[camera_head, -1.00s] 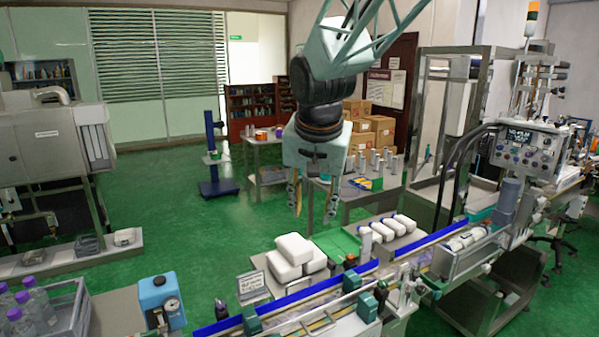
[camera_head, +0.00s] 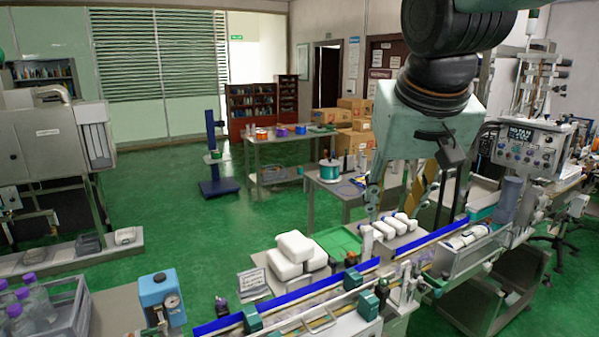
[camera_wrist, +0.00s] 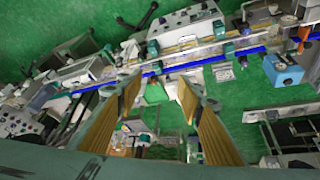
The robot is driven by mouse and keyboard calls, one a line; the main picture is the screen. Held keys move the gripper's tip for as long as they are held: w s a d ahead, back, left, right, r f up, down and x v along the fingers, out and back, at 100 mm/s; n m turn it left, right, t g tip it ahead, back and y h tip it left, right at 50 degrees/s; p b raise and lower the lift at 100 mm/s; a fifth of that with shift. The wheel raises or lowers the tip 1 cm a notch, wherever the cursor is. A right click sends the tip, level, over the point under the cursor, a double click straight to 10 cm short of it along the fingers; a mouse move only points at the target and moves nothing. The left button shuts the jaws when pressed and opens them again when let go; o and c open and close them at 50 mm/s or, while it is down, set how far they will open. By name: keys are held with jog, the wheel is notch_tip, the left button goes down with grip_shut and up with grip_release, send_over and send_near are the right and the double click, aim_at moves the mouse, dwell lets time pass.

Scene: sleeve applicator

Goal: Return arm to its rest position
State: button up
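My gripper (camera_head: 396,197) hangs pointing down at the right of the head view, in front of the conveyor line and the back table. In the wrist view my gripper (camera_wrist: 160,92) shows two tan-lined fingers wide apart with nothing between them. Its fingers overlap the white rolls in the head view, but the wrist view shows it high above the line, apart from everything. Part of my arm is cut off by the top edge of the head view.
The conveyor (camera_head: 300,297) with blue rails runs across the front. White packs (camera_head: 294,249), a green tray (camera_head: 336,241) and white rolls (camera_head: 403,222) lie beside it. A control panel (camera_head: 528,150) stands at right. The green floor (camera_head: 190,235) at left is open.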

jog(key=s+d+f+b, duration=0.1)
jog(key=s+f, duration=0.2)
jog(key=s, duration=0.5)
jog(key=s+d+f+g, duration=0.1)
jog(key=s+f, duration=0.2)
jog(key=s, duration=0.6)
jog(key=s+d+f+b, duration=0.1)
jog(key=s+f, duration=0.2)
jog(key=s, duration=0.6)
jog(key=shift+s+d+f+b, duration=0.15)
jog(key=shift+f+b, duration=0.05)
jog(key=shift+b, duration=0.15)
